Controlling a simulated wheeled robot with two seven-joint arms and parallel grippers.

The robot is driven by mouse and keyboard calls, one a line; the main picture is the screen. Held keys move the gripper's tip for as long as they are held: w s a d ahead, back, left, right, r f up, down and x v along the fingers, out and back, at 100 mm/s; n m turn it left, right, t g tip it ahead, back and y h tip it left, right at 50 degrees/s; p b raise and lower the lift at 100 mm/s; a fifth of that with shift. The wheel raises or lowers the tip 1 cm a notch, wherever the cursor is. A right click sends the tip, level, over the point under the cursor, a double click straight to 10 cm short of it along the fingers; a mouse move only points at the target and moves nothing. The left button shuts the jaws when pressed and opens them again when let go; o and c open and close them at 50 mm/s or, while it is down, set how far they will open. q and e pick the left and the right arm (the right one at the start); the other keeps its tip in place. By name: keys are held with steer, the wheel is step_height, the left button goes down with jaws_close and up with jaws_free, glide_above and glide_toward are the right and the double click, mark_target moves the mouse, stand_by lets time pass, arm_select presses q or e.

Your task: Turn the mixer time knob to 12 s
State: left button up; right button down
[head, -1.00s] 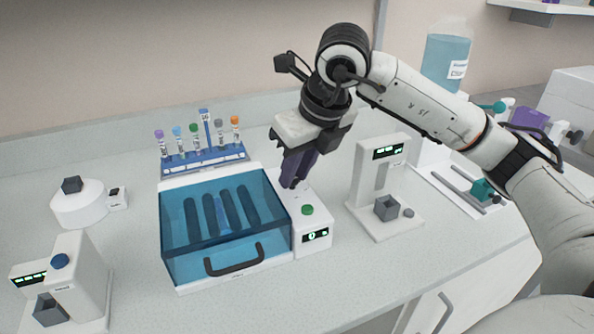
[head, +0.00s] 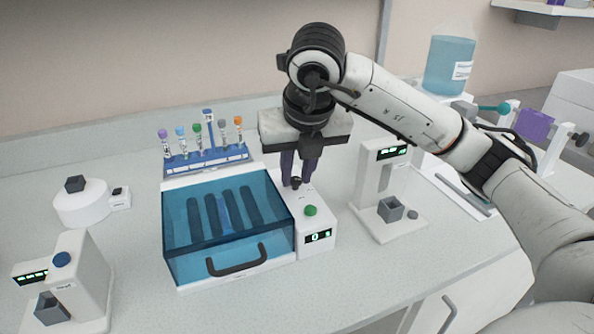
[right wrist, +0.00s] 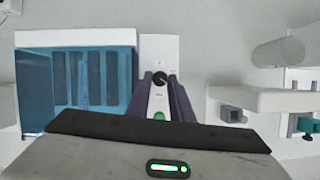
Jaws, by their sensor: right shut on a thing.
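The mixer is a white unit with a clear blue lid (head: 225,228) and a white control box (head: 316,225) on its right side. The box carries a small black knob (head: 296,182) at the back, a green button (head: 310,211) and a dark display (head: 318,236) with green characters too small to read surely. My right gripper (head: 298,178) points down over the back of the box, its purple fingers shut on the knob. In the right wrist view the knob (right wrist: 160,78) shows between the two fingertips. My left gripper is in neither view.
A blue rack (head: 205,158) with several capped tubes stands behind the mixer. A white device with a display (head: 378,180) stands close on the right. Another white device (head: 75,275) and a round white one (head: 82,205) are on the left. The counter in front is clear.

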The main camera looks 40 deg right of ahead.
steer(key=c, duration=1.6)
jaws_free()
steer(key=p+v, duration=0.2)
steer(key=v, duration=0.8)
steer(key=shift+r, duration=0.2)
